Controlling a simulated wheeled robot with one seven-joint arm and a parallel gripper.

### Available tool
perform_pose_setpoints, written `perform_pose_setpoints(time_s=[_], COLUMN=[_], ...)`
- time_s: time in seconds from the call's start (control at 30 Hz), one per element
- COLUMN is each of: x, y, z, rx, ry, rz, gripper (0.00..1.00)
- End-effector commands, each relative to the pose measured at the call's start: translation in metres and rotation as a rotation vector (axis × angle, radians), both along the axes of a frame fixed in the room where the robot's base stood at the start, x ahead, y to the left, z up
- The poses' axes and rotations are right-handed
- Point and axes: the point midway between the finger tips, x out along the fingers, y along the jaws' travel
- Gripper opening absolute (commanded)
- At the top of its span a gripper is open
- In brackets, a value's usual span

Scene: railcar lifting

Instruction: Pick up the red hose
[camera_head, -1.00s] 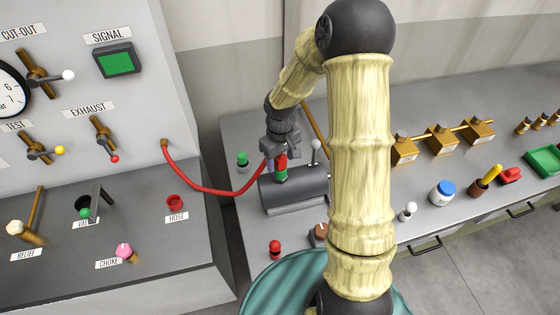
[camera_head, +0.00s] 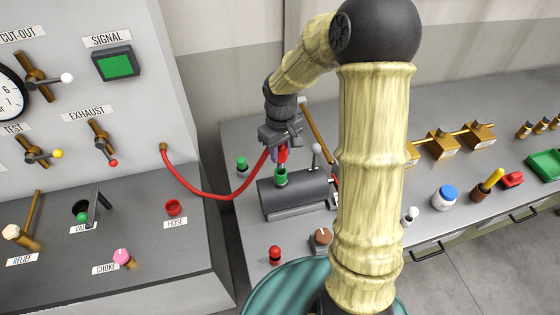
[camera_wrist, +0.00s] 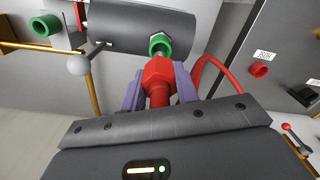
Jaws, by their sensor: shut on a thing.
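The red hose (camera_head: 213,197) runs from a brass fitting on the left panel, sags across the gap and rises to my gripper (camera_head: 280,152). In the wrist view my gripper (camera_wrist: 160,90) is shut on the red hose end (camera_wrist: 158,76), its purple fingers on either side. A green port (camera_head: 281,177) stands on the dark grey cylinder (camera_head: 298,196), just below the hose end. In the wrist view the green port (camera_wrist: 160,44) lies just beyond the red end, with a short metal tip between them. I cannot tell if they touch.
A red HOSE socket (camera_head: 175,207) sits on the left console. A green cap (camera_head: 242,164), a red knob (camera_head: 275,254) and a lever with a grey ball (camera_head: 316,147) stand near the cylinder. Brass blocks (camera_head: 441,143) and a blue-lidded jar (camera_head: 445,196) are to the right.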

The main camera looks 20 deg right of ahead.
Motion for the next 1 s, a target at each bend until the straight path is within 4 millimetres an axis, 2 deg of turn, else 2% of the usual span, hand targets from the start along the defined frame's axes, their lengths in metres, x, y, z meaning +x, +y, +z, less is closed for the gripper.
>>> perform_pose_setpoints(time_s=[0.1, 0.3, 1.0], x=[0.001, 0.0, 0.001], y=[0.0, 0.0, 0.001], z=[0.023, 0.046, 0.045], rx=[0.0, 0.001, 0.002], ry=[-0.007, -0.002, 0.001], rz=[-0.001, -0.001, -0.002], gripper=[0.0, 0.0, 0.0])
